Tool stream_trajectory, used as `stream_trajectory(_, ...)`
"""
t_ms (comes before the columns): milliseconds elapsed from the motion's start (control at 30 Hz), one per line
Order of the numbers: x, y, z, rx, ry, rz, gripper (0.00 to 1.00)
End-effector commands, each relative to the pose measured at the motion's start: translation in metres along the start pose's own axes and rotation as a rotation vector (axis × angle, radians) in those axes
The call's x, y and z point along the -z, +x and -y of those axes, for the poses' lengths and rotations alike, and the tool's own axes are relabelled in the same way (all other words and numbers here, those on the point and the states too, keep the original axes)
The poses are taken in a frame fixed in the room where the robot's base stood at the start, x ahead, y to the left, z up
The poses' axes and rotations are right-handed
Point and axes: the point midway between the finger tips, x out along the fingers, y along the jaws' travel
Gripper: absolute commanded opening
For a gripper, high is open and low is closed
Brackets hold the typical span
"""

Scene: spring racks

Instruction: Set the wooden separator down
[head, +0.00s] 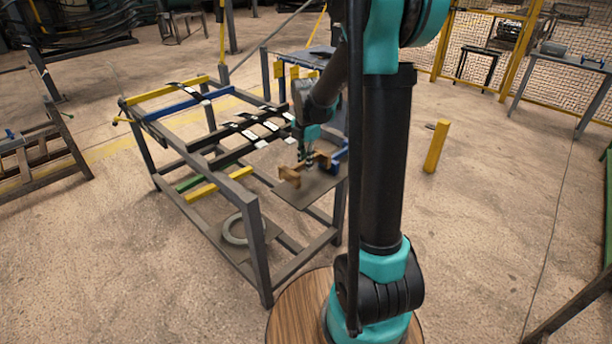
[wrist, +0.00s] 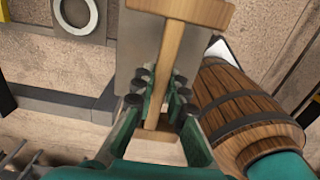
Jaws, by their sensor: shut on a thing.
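The wooden separator is a light-brown piece with a long stem and a wide crosspiece. In the wrist view its stem (wrist: 170,65) runs between my fingers and its crosspiece lies at the top edge. My gripper (wrist: 162,92) is shut on the stem. In the head view the separator (head: 290,178) and my gripper (head: 307,158) are over a flat grey plate (head: 318,187) at the rack's right end. The plate also shows behind the separator in the wrist view (wrist: 138,55). I cannot tell whether the separator touches the plate.
The grey metal rack (head: 250,215) has yellow and blue bars and dark strips with white pieces across its top. A grey ring (head: 238,230) lies low inside it. A yellow post (head: 436,146) stands to the right. Open floor lies right of my arm.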

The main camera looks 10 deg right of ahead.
Motion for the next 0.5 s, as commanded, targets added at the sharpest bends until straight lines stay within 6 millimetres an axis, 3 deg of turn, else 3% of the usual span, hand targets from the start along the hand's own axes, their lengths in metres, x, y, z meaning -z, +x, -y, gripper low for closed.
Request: stream_trajectory(500,0.000,0.053,0.000,0.000,0.000,0.000,0.00)
